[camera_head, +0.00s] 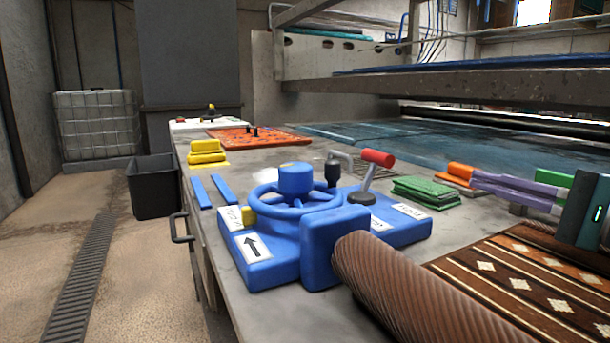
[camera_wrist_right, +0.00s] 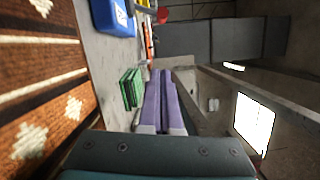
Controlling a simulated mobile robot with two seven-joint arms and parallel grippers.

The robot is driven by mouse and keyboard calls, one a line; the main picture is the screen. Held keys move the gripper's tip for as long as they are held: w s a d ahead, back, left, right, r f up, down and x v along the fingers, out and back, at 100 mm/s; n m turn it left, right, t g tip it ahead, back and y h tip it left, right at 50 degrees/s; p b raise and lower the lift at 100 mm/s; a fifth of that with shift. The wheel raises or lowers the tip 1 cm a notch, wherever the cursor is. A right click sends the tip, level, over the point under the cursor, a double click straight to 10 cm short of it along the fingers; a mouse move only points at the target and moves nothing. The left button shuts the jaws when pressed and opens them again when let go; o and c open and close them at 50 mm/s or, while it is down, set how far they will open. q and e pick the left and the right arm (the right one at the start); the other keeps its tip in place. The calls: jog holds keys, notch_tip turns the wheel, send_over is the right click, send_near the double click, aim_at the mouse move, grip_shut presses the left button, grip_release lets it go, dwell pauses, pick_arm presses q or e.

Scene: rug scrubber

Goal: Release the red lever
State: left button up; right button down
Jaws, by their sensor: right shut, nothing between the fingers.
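The red lever (camera_head: 377,158) has a red cylindrical handle on a thin metal shaft. It rises from a dark round base on the blue valve housing (camera_head: 268,262) and tilts up to the right. Its red end also shows small near the top of the right wrist view (camera_wrist_right: 163,14). My right gripper (camera_head: 476,180) comes in from the right, to the right of the lever and clearly apart from it. Its purple fingers are together and empty, also in the right wrist view (camera_wrist_right: 161,73). My left gripper is not in view.
A blue handwheel (camera_head: 295,198) stands left of the lever. Green pads (camera_head: 427,191) and orange pads (camera_head: 461,171) lie near my right gripper. A brown rolled rug (camera_head: 420,295) and patterned rug (camera_head: 530,280) fill the front right. Yellow pads (camera_head: 207,151) lie further back.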

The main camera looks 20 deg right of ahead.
aim_at(371, 174)
jog(key=shift+w+a, duration=0.15)
jog(key=shift+w, duration=0.15)
jog(key=b+x, duration=0.3)
jog(key=x, duration=0.6)
jog(key=shift+w+a+b, duration=0.15)
jog(key=shift+w+b, duration=0.15)
jog(key=shift+s+a+r+p, duration=0.15)
jog(key=shift+a+p, duration=0.15)
jog(key=shift+a, duration=0.2)
jog(key=shift+s+a+r+p, duration=0.1)
jog(key=shift+a+r+p, duration=0.15)
jog(key=shift+a, duration=0.3)
jog(key=shift+a+p, duration=0.3)
jog(key=shift+a, duration=0.5)
jog(key=shift+r, duration=0.15)
